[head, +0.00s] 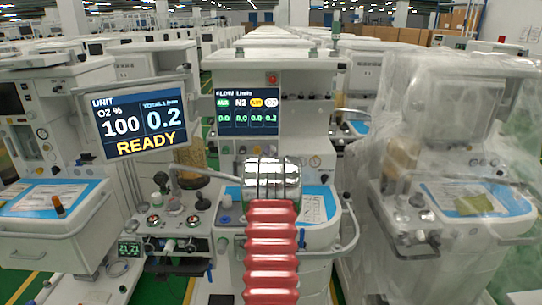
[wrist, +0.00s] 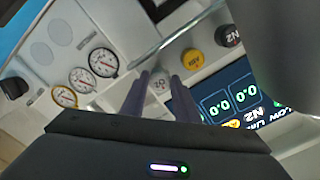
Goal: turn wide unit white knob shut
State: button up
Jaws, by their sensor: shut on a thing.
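In the wrist view the white knob (wrist: 160,83) sits between my gripper's (wrist: 160,90) two dark fingers, which are shut on it. The fingers hide its sides. In the head view my red and silver arm hides the knob and my gripper. The wide unit's flow screen (head: 247,112) shows 0.2 in its rightmost, white-labelled column and 0.0 in the others. The side screen (head: 138,122) reads O2 100, total 0.2 and READY.
A yellow knob (wrist: 193,58) and a black N2 knob (wrist: 228,36) stand in line beside the white one. Several round gauges (wrist: 103,62) lie to the left. A plastic-wrapped cart (head: 455,150) stands close on the right, another cart (head: 50,200) on the left.

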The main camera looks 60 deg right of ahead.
jog(key=shift+s+d+m, duration=0.2)
jog(key=shift+s+m, duration=0.1)
jog(key=o, duration=0.8)
jog(key=shift+o, duration=1.4)
jog(key=shift+w+a, duration=0.1)
jog(key=shift+w, duration=0.05)
jog(key=shift+a, duration=0.1)
jog(key=v, duration=1.3)
jog(key=shift+a, duration=0.25)
jog(key=shift+f, duration=0.1)
